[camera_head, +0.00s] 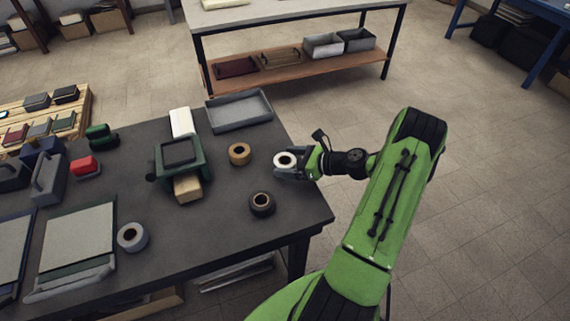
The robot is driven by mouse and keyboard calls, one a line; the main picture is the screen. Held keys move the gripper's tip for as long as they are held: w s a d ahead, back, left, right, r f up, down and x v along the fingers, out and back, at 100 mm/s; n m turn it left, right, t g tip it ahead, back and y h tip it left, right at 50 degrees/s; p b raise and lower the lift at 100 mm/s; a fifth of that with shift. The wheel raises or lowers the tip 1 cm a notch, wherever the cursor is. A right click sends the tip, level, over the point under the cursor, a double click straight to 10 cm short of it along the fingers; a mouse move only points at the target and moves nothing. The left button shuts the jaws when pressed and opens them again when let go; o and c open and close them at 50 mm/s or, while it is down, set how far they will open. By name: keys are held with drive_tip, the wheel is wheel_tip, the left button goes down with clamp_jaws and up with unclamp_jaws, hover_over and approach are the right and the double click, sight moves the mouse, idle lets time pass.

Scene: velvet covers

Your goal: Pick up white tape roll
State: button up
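The white tape roll (280,157) is near the right edge of the dark table (195,258). My gripper (286,170) reaches it from the right, and its fingers are at the roll, one showing along its near side. The far finger is mostly hidden, so I cannot tell whether the fingers are closed on the roll. I also cannot tell whether the roll rests on the table or is lifted.
A tan tape roll (239,154), a black roll (262,204) and a grey roll (132,237) lie on the table. A grey tray (239,124) is at the back edge. A green press-like tool (198,163) stands mid-table. Floor is clear on the right.

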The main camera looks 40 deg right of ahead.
drive_tip(key=c, duration=0.8)
drive_tip(key=shift+r, duration=0.1)
